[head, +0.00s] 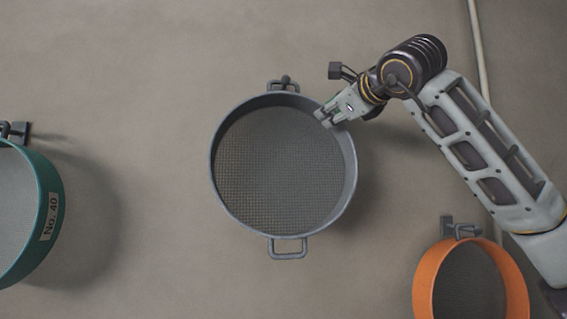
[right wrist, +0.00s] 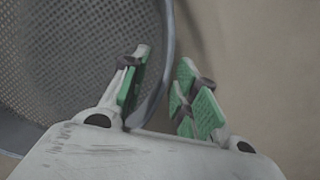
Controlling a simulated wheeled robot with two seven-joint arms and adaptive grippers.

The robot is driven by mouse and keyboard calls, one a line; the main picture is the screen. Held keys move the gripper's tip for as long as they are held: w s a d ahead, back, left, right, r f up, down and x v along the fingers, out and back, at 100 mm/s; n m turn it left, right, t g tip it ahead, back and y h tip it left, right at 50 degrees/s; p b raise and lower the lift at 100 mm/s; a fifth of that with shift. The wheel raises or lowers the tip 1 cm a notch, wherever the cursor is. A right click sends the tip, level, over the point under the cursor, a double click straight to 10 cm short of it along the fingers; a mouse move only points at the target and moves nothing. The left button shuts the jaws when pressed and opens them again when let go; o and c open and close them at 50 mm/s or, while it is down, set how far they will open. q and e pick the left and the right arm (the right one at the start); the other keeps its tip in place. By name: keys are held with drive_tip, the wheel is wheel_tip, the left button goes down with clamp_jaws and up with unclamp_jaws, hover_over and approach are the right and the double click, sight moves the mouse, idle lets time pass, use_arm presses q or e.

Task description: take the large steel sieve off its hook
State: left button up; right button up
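The large steel sieve (head: 279,168), grey with a round mesh and two loop handles, hangs against the wall in the middle of the head view. Its top handle is on a dark hook (head: 286,79); its other handle points down. My right gripper (head: 323,117) is at the sieve's upper right rim. In the right wrist view, the green-padded fingers of my right gripper (right wrist: 166,62) stand apart, one inside and one outside the sieve's rim (right wrist: 168,45). A gap shows beside the rim, so it looks open. My left gripper is not in view.
A green sieve (head: 53,205) labelled No. 40 hangs at the left edge on its own hook. An orange sieve (head: 424,281) hangs at the lower right below my right arm. A pale pipe (head: 477,40) runs down the wall at right.

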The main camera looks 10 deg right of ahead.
drive_tip(key=shift+w+a+r+p, duration=0.1)
drive_tip(key=shift+w+a+p, duration=0.1)
drive_tip(key=shift+w, duration=0.3)
drive_tip(key=shift+w+a+r+p, duration=0.1)
drive_tip(key=shift+w+a, duration=0.05)
drive_tip(key=shift+w, duration=0.3)
drive_tip(key=shift+w+a, duration=0.1)
drive_tip(key=shift+w, duration=0.45)
drive_tip(key=shift+w+f, duration=0.1)
clamp_jaws()
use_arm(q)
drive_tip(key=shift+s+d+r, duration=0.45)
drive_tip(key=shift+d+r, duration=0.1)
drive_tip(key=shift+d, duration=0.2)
